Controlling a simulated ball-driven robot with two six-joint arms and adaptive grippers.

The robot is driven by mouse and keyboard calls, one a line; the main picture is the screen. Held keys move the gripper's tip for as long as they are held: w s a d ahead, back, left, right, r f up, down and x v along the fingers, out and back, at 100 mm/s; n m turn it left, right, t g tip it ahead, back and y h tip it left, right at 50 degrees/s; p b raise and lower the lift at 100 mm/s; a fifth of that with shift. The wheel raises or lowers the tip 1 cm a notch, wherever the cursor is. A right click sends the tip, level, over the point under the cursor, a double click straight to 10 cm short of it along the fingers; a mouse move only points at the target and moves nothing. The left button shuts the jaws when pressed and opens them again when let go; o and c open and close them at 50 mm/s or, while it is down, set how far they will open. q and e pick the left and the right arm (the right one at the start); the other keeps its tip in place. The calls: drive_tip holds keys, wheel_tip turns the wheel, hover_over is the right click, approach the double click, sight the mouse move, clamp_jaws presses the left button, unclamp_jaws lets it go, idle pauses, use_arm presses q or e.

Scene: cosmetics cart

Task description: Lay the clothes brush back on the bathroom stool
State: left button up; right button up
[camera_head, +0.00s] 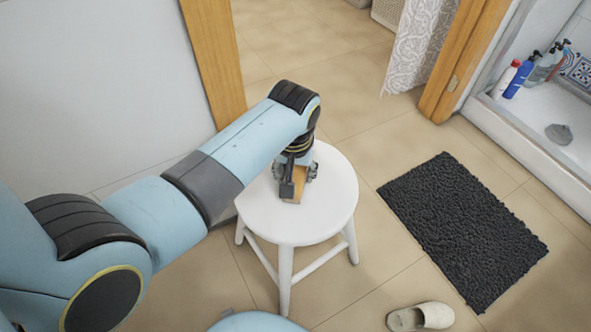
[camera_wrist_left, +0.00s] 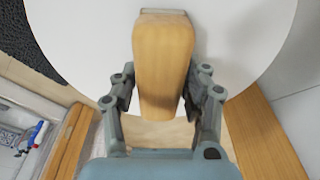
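The clothes brush (camera_head: 298,190) has a plain wooden body and is at the white round bathroom stool (camera_head: 322,207), over its seat. In the left wrist view the brush (camera_wrist_left: 163,60) lies along the middle, broad at the top and narrower toward the camera, with the stool seat (camera_wrist_left: 85,35) behind it. My left gripper (camera_head: 297,175) points down over the seat with its fingers around the brush. In the left wrist view its fingers (camera_wrist_left: 160,95) close in on both sides of the wood. I cannot tell whether the brush rests on the seat. My right gripper is out of view.
A dark shaggy mat (camera_head: 462,230) lies right of the stool, with a pale slipper (camera_head: 420,316) in front. A shower tray (camera_head: 550,125) with bottles is at the far right. The seat around the brush is bare.

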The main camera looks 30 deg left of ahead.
sight(294, 176)
use_arm(q)
drive_tip(key=o, duration=0.3)
drive_tip(key=shift+o, duration=0.2)
drive_tip(key=shift+r, duration=0.1)
drive_tip(key=r+p, duration=0.1)
drive_tip(key=r, duration=0.2)
drive_tip(key=s+r+p, duration=0.1)
drive_tip(key=r+p, duration=0.1)
drive_tip(key=r, duration=0.2)
drive_tip(key=r+p, duration=0.2)
drive_tip(key=r, duration=0.2)
drive_tip(key=shift+s+d, duration=0.25)
drive_tip(key=shift+d, duration=0.05)
drive_tip(key=shift+s+r, duration=0.15)
drive_tip(key=shift+r, duration=0.35)
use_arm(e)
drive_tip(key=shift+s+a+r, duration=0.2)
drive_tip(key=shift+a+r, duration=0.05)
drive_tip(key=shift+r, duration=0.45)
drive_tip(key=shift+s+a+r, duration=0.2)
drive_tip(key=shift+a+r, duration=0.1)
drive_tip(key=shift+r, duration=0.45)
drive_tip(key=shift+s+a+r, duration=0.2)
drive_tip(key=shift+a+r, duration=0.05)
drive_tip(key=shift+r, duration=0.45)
